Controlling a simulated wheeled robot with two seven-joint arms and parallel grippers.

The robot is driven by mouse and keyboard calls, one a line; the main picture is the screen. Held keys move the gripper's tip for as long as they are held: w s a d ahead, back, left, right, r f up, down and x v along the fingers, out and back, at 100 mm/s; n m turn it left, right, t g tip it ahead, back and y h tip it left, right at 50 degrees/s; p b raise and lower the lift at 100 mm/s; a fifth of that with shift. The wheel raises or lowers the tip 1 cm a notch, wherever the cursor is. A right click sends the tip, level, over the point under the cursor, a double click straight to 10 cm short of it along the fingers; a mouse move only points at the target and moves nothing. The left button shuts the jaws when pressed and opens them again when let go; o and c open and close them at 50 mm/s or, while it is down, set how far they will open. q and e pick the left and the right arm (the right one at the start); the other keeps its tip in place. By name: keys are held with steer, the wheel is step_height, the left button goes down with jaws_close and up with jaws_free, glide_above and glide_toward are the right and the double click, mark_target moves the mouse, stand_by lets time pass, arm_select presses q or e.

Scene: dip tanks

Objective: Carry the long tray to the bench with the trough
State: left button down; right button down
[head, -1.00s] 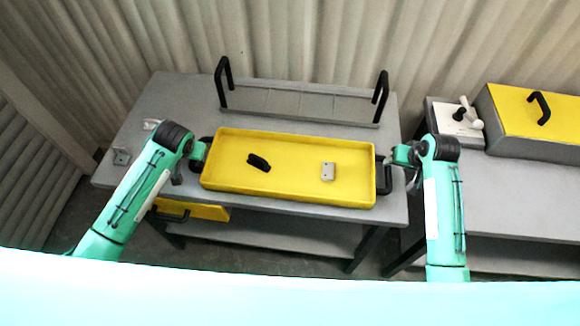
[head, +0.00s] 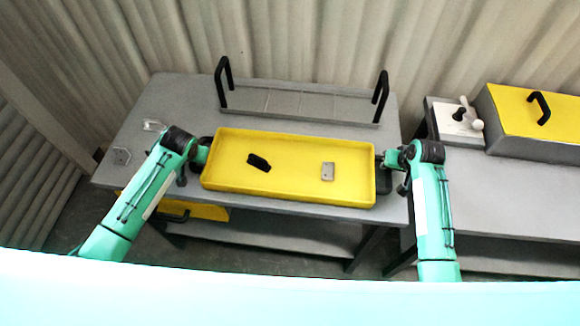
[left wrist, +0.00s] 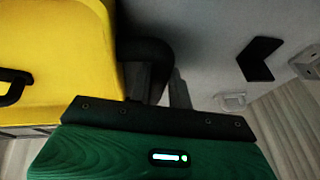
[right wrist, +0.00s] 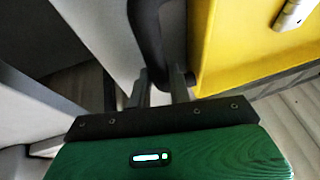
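The long yellow tray (head: 300,185) lies on the grey bench (head: 150,105), with a black handle at each short end. A black piece (head: 258,162) and a grey block (head: 327,171) lie in it. My left gripper (head: 202,153) is at the left handle, which passes between its open fingers in the left wrist view (left wrist: 158,88). My right gripper (head: 386,160) is at the right handle; in the right wrist view (right wrist: 160,88) its fingers are apart on either side of that handle (right wrist: 150,30). The arms partly hide both handles. I cannot tell which object is the trough.
At right, another bench (head: 520,200) holds a yellow-lidded box (head: 555,112) and a white lever panel (head: 455,122). Small fittings (head: 122,156) sit at the left bench end. A corrugated wall stands behind.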

arm_select(q)
steer(key=shift+w+r, duration=0.1)
steer(key=shift+r, duration=0.15)
arm_select(e)
steer(key=shift+w+r, duration=0.1)
steer(key=shift+r, duration=0.2)
